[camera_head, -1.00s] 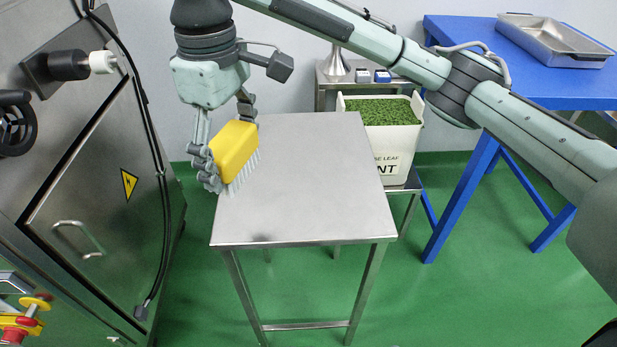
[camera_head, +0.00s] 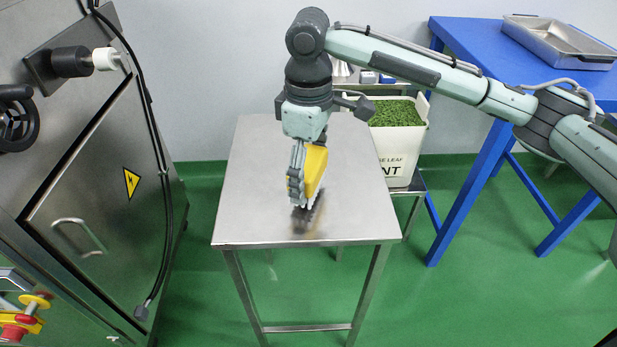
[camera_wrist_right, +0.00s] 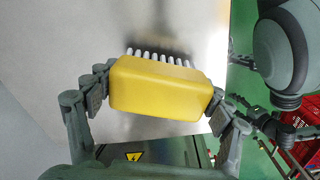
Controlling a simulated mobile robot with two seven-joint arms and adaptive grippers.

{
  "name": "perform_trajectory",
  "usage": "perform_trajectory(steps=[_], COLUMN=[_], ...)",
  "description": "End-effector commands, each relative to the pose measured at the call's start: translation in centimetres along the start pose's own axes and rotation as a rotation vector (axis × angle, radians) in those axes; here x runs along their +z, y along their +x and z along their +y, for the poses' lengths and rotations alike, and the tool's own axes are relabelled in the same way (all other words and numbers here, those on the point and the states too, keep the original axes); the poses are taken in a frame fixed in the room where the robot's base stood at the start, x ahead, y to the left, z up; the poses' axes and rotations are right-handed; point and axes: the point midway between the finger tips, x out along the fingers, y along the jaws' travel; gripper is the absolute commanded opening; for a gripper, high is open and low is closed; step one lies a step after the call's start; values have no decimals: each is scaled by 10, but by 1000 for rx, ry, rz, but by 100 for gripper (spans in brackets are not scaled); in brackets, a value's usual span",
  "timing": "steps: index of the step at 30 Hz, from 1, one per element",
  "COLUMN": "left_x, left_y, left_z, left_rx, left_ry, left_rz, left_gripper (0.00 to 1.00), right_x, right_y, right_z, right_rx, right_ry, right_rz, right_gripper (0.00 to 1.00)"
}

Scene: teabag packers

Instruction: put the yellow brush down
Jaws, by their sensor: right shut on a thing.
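The yellow brush (camera_head: 315,172) has a yellow block back and pale bristles that point down. It is over the front middle of the steel table (camera_head: 260,170). My right gripper (camera_head: 306,188) is shut on the brush, and its fingers hide part of it. In the right wrist view the yellow brush (camera_wrist_right: 162,90) sits between the two fingers of my right gripper (camera_wrist_right: 158,100), one at each end. A dark reflection shows right under the bristles on the tabletop. I cannot tell whether the bristles touch the table. My left gripper does not show clearly.
A white bin of green leaf (camera_head: 405,145) stands behind the table's right side. A blue table (camera_head: 465,45) with a metal tray (camera_head: 555,42) is at the right. A steel machine (camera_head: 90,170) stands at the left. The tabletop around the brush is clear.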

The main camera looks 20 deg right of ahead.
Motion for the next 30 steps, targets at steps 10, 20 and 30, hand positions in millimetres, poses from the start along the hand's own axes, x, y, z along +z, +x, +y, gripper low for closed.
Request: perform_trajectory(steps=[10,20,30], left_x=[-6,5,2], left_y=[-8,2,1], left_z=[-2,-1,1], left_rx=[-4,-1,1], left_ry=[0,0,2], left_rz=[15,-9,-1], left_gripper=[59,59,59], right_x=[0,0,0], right_y=[15,18,17], right_z=[0,0,0], right_rx=[1,0,1], right_ry=[0,0,0], right_rz=[1,1,1], right_gripper=[44,100,100])
